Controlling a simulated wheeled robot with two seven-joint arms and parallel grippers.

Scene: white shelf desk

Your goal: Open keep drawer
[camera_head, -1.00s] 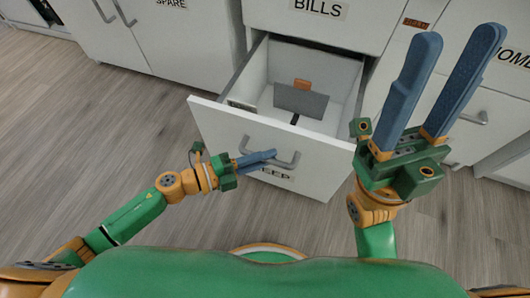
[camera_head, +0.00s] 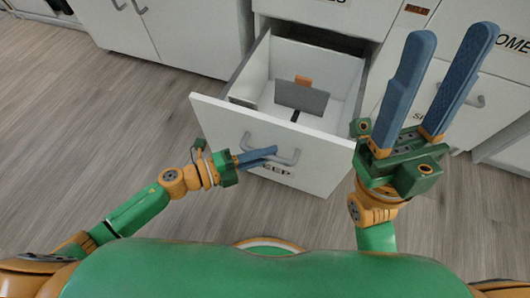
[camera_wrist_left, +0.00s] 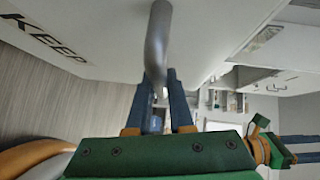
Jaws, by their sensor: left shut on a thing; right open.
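The keep drawer (camera_head: 225,112) is pulled out below the desk, its label partly covered in the head view. In the left wrist view its front (camera_wrist_left: 90,30) reads KEEP. A grey bar handle (camera_head: 287,161) sits on the front; it also shows in the left wrist view (camera_wrist_left: 158,35). My left gripper (camera_head: 272,153) is shut on the handle, its blue fingers on either side of the bar. My right gripper (camera_head: 450,50) is open and empty, raised to the right of the drawer with its fingers pointing up.
Inside the drawer lie a grey plate-like item (camera_head: 302,98) and a small orange item (camera_head: 303,81). White cabinets with handles stand left (camera_head: 150,35) and right (camera_head: 470,90). The wooden floor (camera_head: 100,120) is clear left of the drawer.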

